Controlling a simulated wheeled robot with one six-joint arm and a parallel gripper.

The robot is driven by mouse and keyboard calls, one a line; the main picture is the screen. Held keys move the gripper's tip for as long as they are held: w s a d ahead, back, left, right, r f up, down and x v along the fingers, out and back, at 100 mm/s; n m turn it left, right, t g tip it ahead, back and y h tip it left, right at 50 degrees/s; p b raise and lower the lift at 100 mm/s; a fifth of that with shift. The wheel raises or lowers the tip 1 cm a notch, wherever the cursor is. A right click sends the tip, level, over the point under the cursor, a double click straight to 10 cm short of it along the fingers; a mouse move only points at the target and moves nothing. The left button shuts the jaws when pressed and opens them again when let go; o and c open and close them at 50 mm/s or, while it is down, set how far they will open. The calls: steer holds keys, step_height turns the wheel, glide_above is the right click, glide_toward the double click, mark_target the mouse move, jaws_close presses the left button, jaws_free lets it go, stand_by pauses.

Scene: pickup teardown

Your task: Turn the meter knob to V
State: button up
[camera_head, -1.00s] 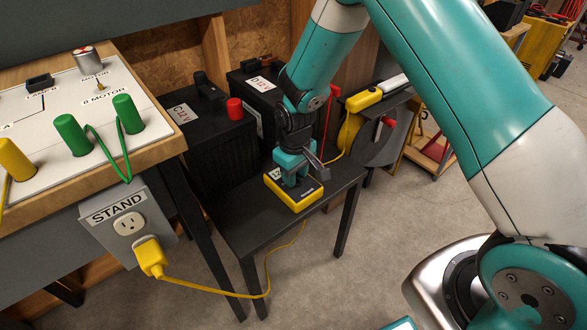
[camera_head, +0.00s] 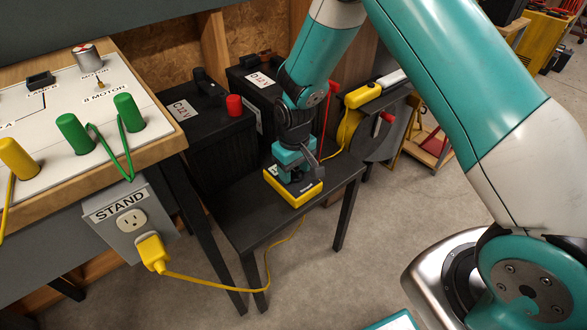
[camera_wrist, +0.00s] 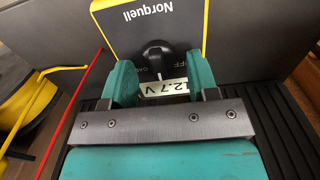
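The yellow-edged meter (camera_head: 294,198) lies on a small black table under my gripper (camera_head: 290,172). In the wrist view, the black meter knob (camera_wrist: 154,57) stands just beyond my fingertips (camera_wrist: 161,78). The two teal fingers are spread, with the lit display (camera_wrist: 162,92) visible between them; I see no grip on the knob. The word OFF is beside the knob, partly covered; the V label on the dial is not visible.
A red probe (camera_head: 328,115) and a yellow cable run close to the gripper's right. The bench panel (camera_head: 60,160) with green and yellow plugs is at the left. Open floor lies in front.

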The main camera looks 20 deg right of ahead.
mark_target(294, 171)
step_height(294, 171, up, 17)
steer(key=p, duration=0.3)
steer(key=shift+r, duration=0.2)
stand_by(0.4)
steer(key=s+a+r+n+y, duration=0.2)
steer(key=s+r, duration=0.5)
steer(key=s, duration=0.5)
steer(key=s+a+r+n+y, duration=0.1)
steer(key=s+a+r+y, duration=0.15)
steer(key=s+r, duration=0.7)
steer(key=s+r+p, duration=0.4)
steer(key=r+p, duration=1.3)
steer(key=p, duration=0.2)
steer(key=shift+p, duration=0.35)
